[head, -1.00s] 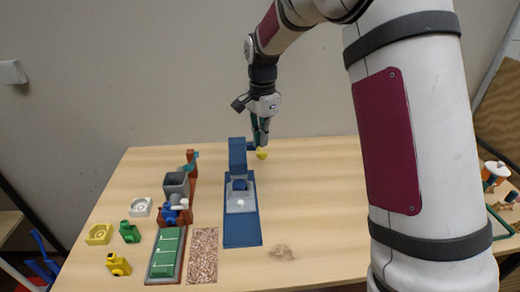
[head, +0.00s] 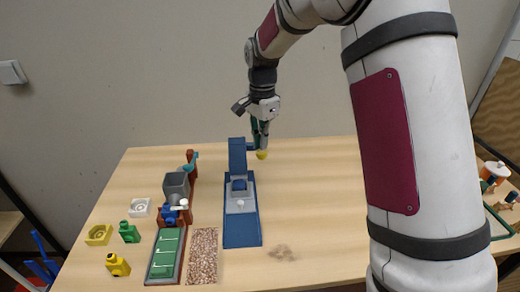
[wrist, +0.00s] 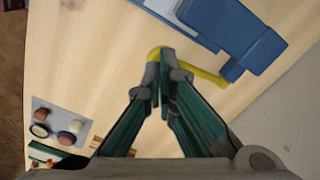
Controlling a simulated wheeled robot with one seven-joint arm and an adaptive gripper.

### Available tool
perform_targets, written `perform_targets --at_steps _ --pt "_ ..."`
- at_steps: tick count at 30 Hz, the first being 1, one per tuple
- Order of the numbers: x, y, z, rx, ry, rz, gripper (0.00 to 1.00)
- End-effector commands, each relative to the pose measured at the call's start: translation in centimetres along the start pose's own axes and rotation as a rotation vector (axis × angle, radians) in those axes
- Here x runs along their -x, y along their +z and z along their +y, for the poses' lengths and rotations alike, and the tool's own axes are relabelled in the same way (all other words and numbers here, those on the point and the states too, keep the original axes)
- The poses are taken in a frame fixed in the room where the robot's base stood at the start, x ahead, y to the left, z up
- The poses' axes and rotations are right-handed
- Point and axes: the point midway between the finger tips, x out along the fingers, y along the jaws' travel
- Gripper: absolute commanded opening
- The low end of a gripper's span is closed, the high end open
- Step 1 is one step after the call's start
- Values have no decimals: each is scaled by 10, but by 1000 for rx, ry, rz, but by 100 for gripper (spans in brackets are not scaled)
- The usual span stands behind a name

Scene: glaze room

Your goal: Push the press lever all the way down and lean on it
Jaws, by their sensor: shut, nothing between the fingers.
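The blue press (head: 238,158) stands on its long blue base near the middle of the table, with a small white piece (head: 240,203) on it. Its yellow lever (head: 261,155) shows at the right of the press, just below my fingers. In the wrist view the yellow lever (wrist: 207,76) reaches from the blue press body (wrist: 235,30) to my fingertips. My gripper (head: 262,146) is shut with nothing between its fingers, pointing down. Its tips overlap the lever's free end in the wrist view; whether they touch it I cannot tell.
A grey hopper machine (head: 177,184), a green slab in a tray (head: 165,252) and a speckled mat (head: 202,255) lie left of the press. Yellow, green and white small pieces stand farther left. The table right of the press is mostly clear.

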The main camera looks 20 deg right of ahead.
Motion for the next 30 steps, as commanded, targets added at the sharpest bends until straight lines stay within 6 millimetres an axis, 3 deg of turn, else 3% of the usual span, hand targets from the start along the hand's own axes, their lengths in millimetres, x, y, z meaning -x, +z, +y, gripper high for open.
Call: perform_targets --at_steps 17,30 --pt "-2 0 0 0 0 0 0" --pt "-25 0 0 0 1 0 0"
